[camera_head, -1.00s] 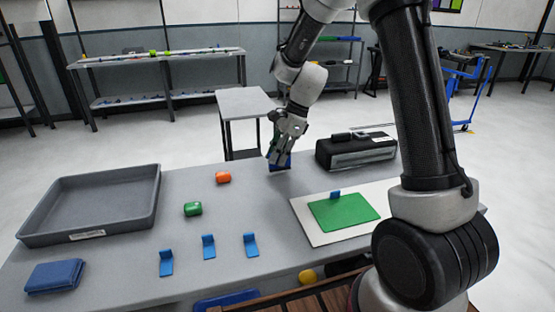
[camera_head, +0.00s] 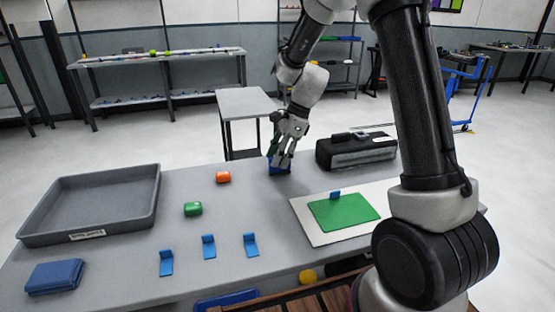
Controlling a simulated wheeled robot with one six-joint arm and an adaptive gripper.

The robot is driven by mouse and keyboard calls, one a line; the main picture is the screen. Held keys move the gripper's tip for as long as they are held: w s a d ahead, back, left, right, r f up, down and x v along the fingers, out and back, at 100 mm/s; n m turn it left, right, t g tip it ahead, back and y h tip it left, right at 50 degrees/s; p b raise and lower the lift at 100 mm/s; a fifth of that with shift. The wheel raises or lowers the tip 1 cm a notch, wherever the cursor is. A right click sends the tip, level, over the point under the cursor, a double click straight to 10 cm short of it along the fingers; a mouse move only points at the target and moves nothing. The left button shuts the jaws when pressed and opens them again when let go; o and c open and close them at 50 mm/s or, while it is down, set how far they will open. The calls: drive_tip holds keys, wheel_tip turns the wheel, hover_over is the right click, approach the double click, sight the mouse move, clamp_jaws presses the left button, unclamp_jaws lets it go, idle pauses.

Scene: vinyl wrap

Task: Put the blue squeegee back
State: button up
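My gripper (camera_head: 283,160) points down at the far edge of the table, over a blue object (camera_head: 280,169). The fingers overlap this object in the picture, and I cannot tell whether they grip it. A dark green part (camera_head: 273,147) shows just left of the fingers. I cannot tell whether the blue object is the squeegee or a holder. A small blue piece (camera_head: 335,195) sits at the back edge of a green sheet (camera_head: 345,213) on a white board (camera_head: 308,227). Three blue L-shaped pieces stand at the front of the table: left (camera_head: 166,263), middle (camera_head: 209,247) and right (camera_head: 250,245).
A grey tray (camera_head: 152,200) is at the left, with a folded blue cloth (camera_head: 54,276) in front. A green roll (camera_head: 193,209) and an orange roll (camera_head: 223,177) lie mid-table. A yellow round thing (camera_head: 308,277) is at the front edge.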

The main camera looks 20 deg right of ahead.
drive_tip(key=v, duration=1)
drive_tip(key=s+d+r+n+t+h, duration=0.1)
drive_tip(key=s+d+r+n, duration=0.1)
drive_tip(key=s+r+n, duration=0.3)
drive_tip(key=s+d+r+n+t+h, duration=0.1)
drive_tip(key=s+d+r+n, duration=0.15)
drive_tip(key=s, duration=0.45)
drive_tip(key=s+d+n+t+h, duration=0.1)
drive_tip(key=s+d+n, duration=0.2)
drive_tip(key=s+n, duration=0.2)
drive_tip(key=s+d+n+t+h, duration=0.1)
drive_tip(key=s+d+n, duration=0.2)
drive_tip(key=s, duration=0.8)
drive_tip(key=shift+d+r+n+h, duration=0.25)
drive_tip(key=shift+r+n+h, duration=0.1)
drive_tip(key=shift+n, duration=0.9)
drive_tip(key=shift+a, duration=0.15)
